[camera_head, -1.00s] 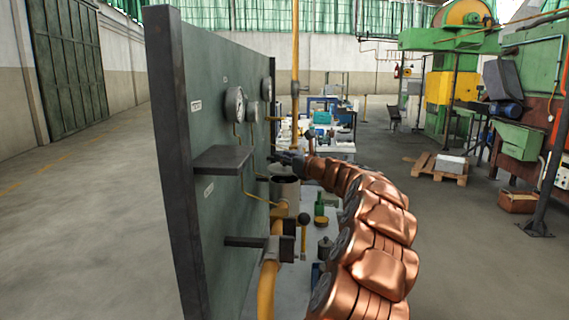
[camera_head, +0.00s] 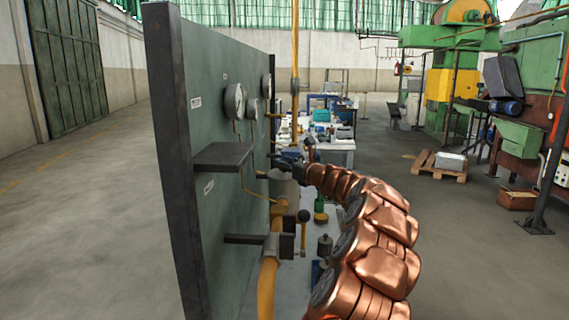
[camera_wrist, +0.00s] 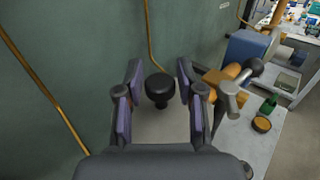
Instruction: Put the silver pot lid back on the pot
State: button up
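In the wrist view a round black knob (camera_wrist: 160,88) stands between the two fingers of my gripper (camera_wrist: 160,98), with gaps visible on both sides. The gripper is open. Below the knob is a pale grey surface (camera_wrist: 162,128), which looks like the silver lid; its edges are mostly hidden by the fingers and palm. In the head view my gripper (camera_head: 286,163) is small and dark, just above a grey cylindrical pot (camera_head: 284,188) beside the green panel. I cannot tell from these views how the lid sits on the pot.
The green panel (camera_head: 225,130) with gauges, a shelf (camera_head: 222,157) and yellow pipes stands close on the left. A green bottle (camera_wrist: 268,104) and a round yellow-topped container (camera_wrist: 261,124) stand to the right on a pale surface. A grey-handled valve (camera_wrist: 232,88) is close to the right finger.

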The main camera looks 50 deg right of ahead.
jog(key=shift+o, duration=1.1)
jog(key=shift+r, duration=0.4)
jog(key=shift+s, duration=0.25)
jog(key=s+a+b, duration=0.1)
jog(key=s+b, duration=0.1)
jog(key=s, duration=0.9)
jog(key=shift+s+a, duration=0.2)
jog(key=shift+s, duration=0.05)
